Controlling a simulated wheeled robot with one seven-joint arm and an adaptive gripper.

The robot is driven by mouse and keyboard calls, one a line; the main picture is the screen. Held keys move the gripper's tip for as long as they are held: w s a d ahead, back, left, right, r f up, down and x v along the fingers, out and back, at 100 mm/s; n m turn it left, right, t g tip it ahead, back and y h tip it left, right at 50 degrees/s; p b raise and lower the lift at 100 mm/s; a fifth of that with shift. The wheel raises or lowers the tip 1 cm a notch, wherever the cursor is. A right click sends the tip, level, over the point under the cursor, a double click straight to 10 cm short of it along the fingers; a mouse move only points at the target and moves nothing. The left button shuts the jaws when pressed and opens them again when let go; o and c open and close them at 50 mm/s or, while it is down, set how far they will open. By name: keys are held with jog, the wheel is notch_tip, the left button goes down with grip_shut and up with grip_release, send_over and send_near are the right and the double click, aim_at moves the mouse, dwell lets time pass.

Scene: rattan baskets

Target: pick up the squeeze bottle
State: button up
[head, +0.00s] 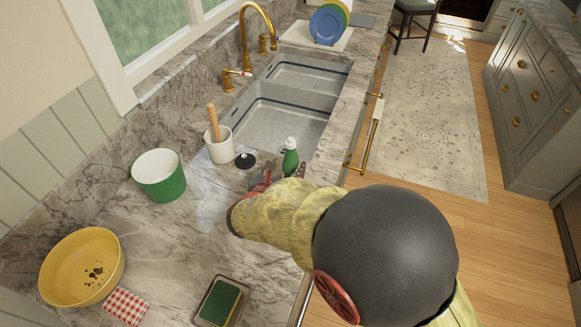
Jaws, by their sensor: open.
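The squeeze bottle (289,161) is green with a white cap. It stands upright on the marble counter, just in front of the sink's near right corner. My gripper (266,184), with reddish fingers, is at the near-left side of the bottle, low over the counter. It is open, but my yellow arm hides much of it. I cannot tell whether the fingers touch the bottle or reach around it. The bottle's lower part is partly hidden.
A dark round stopper (244,160) lies left of the bottle, beside a white crock (219,148) with a wooden handle. A green-white bucket (159,175), yellow bowl (82,267), checked cloth (126,306) and sponge tray (221,302) are on the counter. The double sink (285,112) lies beyond.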

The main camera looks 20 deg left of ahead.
aim_at(290, 163)
jog(key=x, duration=0.3)
jog(key=shift+w+f+b, duration=0.15)
jog(key=shift+w+b, duration=0.1)
jog(key=shift+b, duration=0.1)
jog(key=c, duration=0.3)
jog(key=c, duration=1.1)
grip_shut()
